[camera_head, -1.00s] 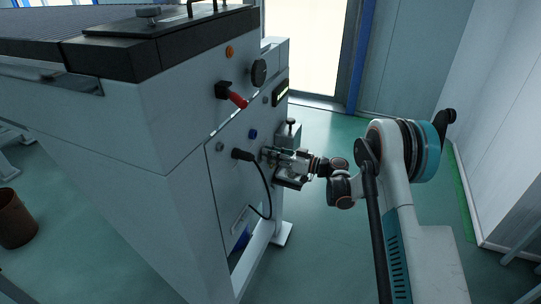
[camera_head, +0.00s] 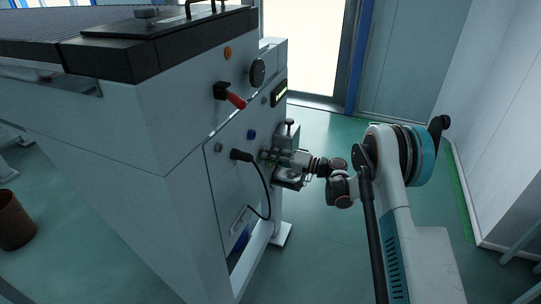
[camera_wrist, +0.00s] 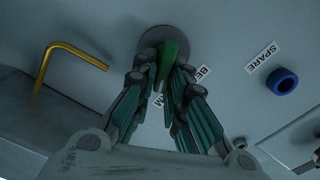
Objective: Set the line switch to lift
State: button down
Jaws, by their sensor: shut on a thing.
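A green switch handle (camera_wrist: 172,58) stands out from a round grey base (camera_wrist: 154,42) on the panel in the wrist view. My gripper (camera_wrist: 166,84) is shut on this handle, with one finger on each side of it. A label behind the fingers is partly covered; only "BE" and "M" can be read, so I cannot tell from it whether this is the line switch. No "lift" mark is readable. In the head view my gripper (camera_head: 268,157) is at the right part of the cabinet's front panel (camera_head: 205,190), and it hides the handle.
A blue knob (camera_wrist: 282,81) by a "SPARE" label (camera_wrist: 262,57) and a bent brass-coloured rod (camera_wrist: 70,55) flank the handle. In the head view a red lever (camera_head: 236,101) is higher up, and a black cable (camera_head: 264,180) hangs close to my gripper.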

jog(key=m, duration=0.2)
jog(key=f+m, duration=0.1)
jog(key=m, duration=0.1)
jog(key=shift+w+d+m, duration=0.1)
jog(key=shift+m, duration=0.3)
dwell(0.4)
jog(key=c, duration=1.7)
grip_release()
jog(key=v, duration=1.2)
jog(key=shift+r, duration=0.1)
